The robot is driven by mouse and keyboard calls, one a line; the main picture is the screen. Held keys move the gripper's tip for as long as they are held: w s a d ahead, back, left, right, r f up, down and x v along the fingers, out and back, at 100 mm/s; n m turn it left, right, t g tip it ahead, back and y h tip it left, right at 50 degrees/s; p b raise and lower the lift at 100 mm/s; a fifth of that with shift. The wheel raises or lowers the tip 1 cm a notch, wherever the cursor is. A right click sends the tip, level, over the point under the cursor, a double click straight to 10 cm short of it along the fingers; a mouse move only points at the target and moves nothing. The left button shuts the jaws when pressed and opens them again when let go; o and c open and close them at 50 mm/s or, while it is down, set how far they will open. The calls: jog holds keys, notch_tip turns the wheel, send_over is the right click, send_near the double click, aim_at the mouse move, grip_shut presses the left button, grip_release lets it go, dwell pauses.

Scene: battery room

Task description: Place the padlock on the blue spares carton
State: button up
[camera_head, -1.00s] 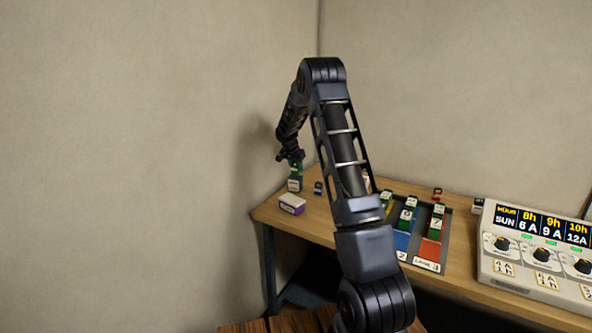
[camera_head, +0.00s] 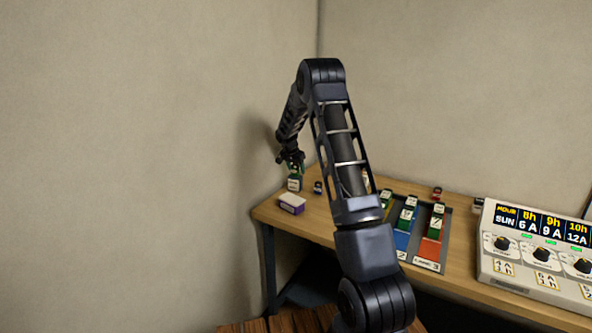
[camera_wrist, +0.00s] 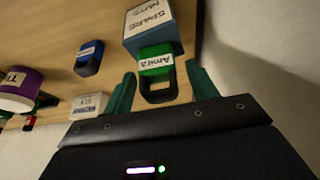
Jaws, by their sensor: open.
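The green padlock (camera_wrist: 157,68), with a white name label, sits between my open fingers in the wrist view, its dark shackle toward me. My gripper (camera_wrist: 162,82) has a green finger on each side of it, with a gap on both sides.
A dark tray (camera_head: 446,240) with coloured lanes, a red padlock (camera_head: 437,191) and a control panel (camera_head: 535,250) are to the right. The wall is close on the left.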

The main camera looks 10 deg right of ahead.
jog(key=v, duration=1.2)
jog(key=s+d+r+n, duration=0.1)
jog(key=s+r+n, duration=0.1)
jog(key=s+r, duration=0.9)
jog(key=s+r+n+y, duration=0.1)
jog(key=s+r, duration=0.2)
jog(key=s, duration=0.6)
jog(key=s+r+n+y, duration=0.1)
jog(key=s+r, duration=0.2)
jog(key=s, duration=0.5)
jog(key=s+f+n, duration=0.2)
jog(key=s, duration=1.2)
jog(key=s+a+f+n+t+y, duration=0.1)
jog(key=s+n, duration=0.2)
jog(key=s, duration=1.1)
jog(key=shift+s+f, duration=0.2)
jog(key=shift+f, duration=0.2)
